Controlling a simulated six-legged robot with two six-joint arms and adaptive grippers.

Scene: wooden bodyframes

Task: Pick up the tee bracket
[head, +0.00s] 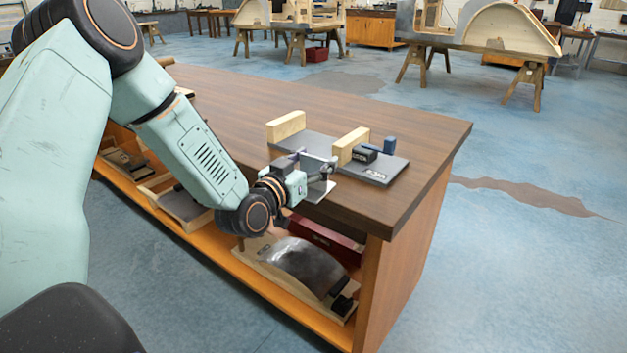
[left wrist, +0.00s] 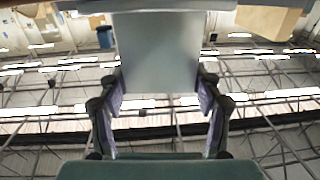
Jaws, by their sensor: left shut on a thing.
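The tee bracket (head: 320,190) is a light grey metal piece with flat plates, at the front edge of the wooden workbench. My left gripper (head: 322,172) reaches it from the left and is shut on it. In the left wrist view the bracket (left wrist: 158,50) shows as a flat grey plate between the two fingers of my left gripper (left wrist: 158,90). The fingers and wrist cover part of the bracket in the head view. I cannot tell whether it still touches the board behind it. My right gripper is not in view.
A grey board (head: 392,176) on the workbench (head: 240,100) carries two pale wood blocks (head: 286,126), a black block (head: 365,154) and a small blue piece (head: 389,145). A shelf below holds a curved metal sheet (head: 305,262) and a red box (head: 325,238). The bench top's far left is mostly clear.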

